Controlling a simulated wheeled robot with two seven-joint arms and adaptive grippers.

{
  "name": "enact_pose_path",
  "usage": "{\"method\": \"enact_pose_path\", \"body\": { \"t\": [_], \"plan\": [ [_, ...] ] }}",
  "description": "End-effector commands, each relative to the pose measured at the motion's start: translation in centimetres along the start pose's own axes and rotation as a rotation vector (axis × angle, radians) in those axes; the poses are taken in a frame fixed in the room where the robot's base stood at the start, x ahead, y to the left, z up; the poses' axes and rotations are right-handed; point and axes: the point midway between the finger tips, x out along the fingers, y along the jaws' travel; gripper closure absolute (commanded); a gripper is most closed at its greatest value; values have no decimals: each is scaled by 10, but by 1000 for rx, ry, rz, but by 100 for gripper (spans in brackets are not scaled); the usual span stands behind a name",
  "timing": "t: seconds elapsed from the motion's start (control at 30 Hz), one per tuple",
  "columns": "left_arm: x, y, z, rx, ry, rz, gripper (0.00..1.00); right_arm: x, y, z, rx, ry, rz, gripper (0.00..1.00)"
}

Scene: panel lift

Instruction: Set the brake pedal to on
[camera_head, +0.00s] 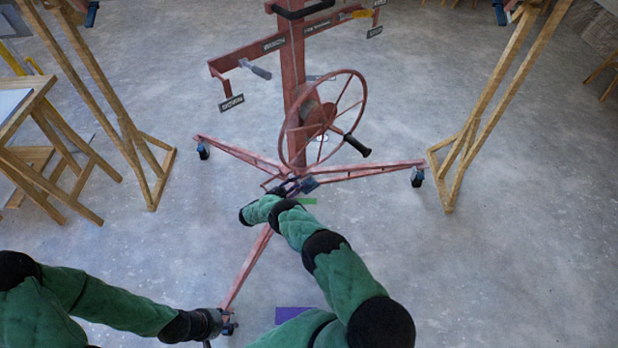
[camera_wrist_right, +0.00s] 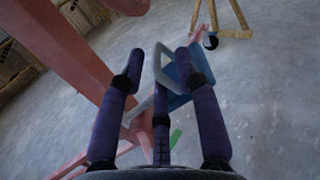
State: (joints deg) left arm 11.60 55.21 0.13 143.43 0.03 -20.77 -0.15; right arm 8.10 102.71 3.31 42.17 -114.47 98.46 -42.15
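The red panel lift (camera_head: 297,80) stands on splayed legs with casters. A small blue-grey pedal (camera_head: 309,184) sits low at the foot of its post. My right gripper (camera_head: 289,187) is down beside the pedal. In the right wrist view its dark fingers (camera_wrist_right: 160,75) are spread apart, with the blue pedal (camera_wrist_right: 178,72) and a grey bar between and beyond them. I cannot tell whether they touch. My left gripper (camera_head: 222,324) is low, next to the caster of the near leg; its fingers are too small and dark to read.
The red handwheel (camera_head: 325,117) with a black handle is just above my right gripper. Wooden stands (camera_head: 130,130) flank the lift at left and right (camera_head: 465,140). Open floor is at right.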

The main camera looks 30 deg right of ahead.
Motion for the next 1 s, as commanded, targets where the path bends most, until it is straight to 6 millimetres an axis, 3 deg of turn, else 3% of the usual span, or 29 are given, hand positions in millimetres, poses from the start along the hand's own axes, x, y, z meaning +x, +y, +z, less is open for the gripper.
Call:
{"method": "enact_pose_path", "body": {
  "t": [0.1,0.3,0.77,0.87,0.9,1.0],
  "plan": [
    [3,-1,0,0,0,0,60,22,-1,-1,0,1,-3,67],
    [6,-2,0,0,0,0,60,47,0,-2,0,1,-1,67],
    [7,-3,0,0,0,0,60,58,0,-1,-1,1,1,67],
    [7,-3,0,0,0,0,60,58,0,-1,-1,1,0,95],
    [7,-3,0,0,0,0,60,58,0,0,-1,0,-1,100],
    [7,-3,0,0,0,0,60,58,-1,0,0,-1,-3,100]
  ]
}}
